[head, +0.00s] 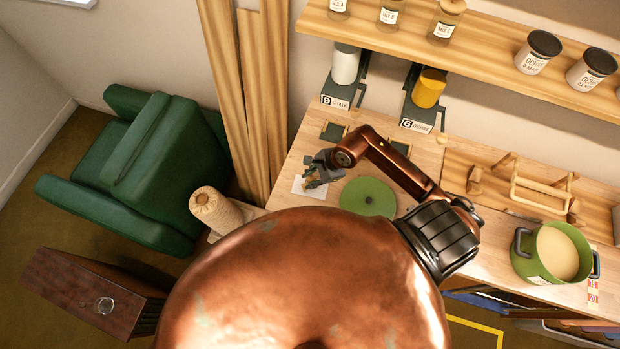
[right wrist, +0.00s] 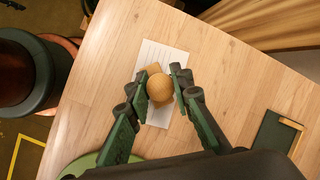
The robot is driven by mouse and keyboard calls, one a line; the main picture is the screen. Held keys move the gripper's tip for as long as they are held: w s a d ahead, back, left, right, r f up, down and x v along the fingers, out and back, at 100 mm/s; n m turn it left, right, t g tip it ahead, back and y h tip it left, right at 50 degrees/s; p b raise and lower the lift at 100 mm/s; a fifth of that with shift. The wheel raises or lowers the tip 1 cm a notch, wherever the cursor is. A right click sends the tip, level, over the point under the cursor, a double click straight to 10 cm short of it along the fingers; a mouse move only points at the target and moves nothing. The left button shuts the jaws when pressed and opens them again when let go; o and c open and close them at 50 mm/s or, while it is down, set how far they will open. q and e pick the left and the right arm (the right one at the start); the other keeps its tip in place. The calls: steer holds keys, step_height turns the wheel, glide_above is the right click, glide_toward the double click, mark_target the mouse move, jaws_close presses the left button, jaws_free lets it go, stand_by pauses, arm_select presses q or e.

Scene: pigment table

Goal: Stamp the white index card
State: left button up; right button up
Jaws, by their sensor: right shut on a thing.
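The white index card (head: 299,186) lies on the wooden table near its left edge. In the right wrist view it is a lined white card (right wrist: 166,55), partly hidden by my fingers and the stamp. My right gripper (head: 315,180) is over the card and shut on the wooden stamp, whose round knob (right wrist: 160,88) sits between the fingertips of my gripper (right wrist: 161,86). A corner of the stamp's wooden block shows beside the knob. I cannot tell whether the stamp's face touches the card. My left gripper is not in view.
A green disc (head: 368,197) lies right of the card. A dark green tray (right wrist: 275,135) is nearby. Behind stand the chalk (head: 346,65) and ochre (head: 429,88) dispensers. A green pot (head: 545,253) and wooden rack (head: 540,190) are at right; a shelf of jars hangs above.

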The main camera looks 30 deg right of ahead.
steer(key=shift+f+b, duration=0.45)
steer(key=shift+f, duration=0.05)
stand_by(0.6)
steer(key=shift+s+f, duration=0.1)
steer(key=shift+f, duration=0.05)
stand_by(1.2)
steer(key=shift+r+p, duration=1.65)
steer(key=shift+r, duration=1.95)
